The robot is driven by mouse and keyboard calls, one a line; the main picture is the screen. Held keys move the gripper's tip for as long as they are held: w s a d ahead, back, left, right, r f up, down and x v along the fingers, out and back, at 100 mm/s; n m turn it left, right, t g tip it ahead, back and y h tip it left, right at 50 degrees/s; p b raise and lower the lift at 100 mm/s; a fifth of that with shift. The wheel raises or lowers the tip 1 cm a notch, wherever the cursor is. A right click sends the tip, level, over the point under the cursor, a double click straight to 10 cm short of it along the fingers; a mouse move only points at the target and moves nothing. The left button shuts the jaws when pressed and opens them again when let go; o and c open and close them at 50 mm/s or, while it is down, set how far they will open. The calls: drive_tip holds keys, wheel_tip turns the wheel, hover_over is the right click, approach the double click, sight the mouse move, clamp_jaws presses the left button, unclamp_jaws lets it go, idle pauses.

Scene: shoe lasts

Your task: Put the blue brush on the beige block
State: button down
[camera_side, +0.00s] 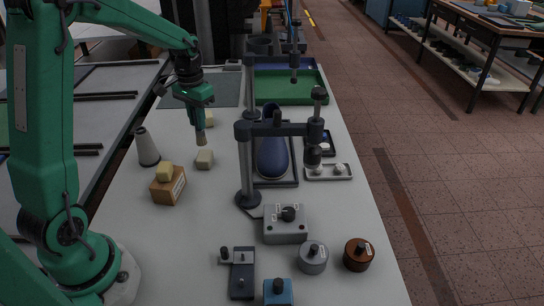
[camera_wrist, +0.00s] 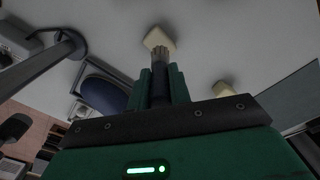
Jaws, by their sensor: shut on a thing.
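My gripper (camera_side: 197,102) points down over the left part of the table, shut on the brush. In the wrist view, the brush (camera_wrist: 160,88) shows a dark blue handle between the fingers (camera_wrist: 159,82) and pale bristles at its far end. In the side view, the brush (camera_side: 200,137) hangs bristles down. A small beige block (camera_side: 204,160) stands on the table close below the bristle tip; it also shows in the wrist view (camera_wrist: 158,39), where the bristles overlap its edge. Whether they touch is hard to tell. A second pale block (camera_side: 209,119) stands farther back.
A brown box (camera_side: 167,188) with a yellow piece on top and a grey cone (camera_side: 147,148) stand to the left. A blue shoe last (camera_side: 273,157) on a tray and a dark post stand (camera_side: 246,170) are to the right. A green tray (camera_side: 290,87) lies behind.

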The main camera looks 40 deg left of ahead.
drive_tip(key=shift+f, duration=2)
drive_tip(key=shift+f, duration=0.15)
drive_tip(key=c, duration=1.3)
unclamp_jaws()
wheel_tip(320, 180, up, 12)
drive_tip(key=shift+r, duration=0.15)
drive_tip(key=shift+s+d+r, duration=0.1)
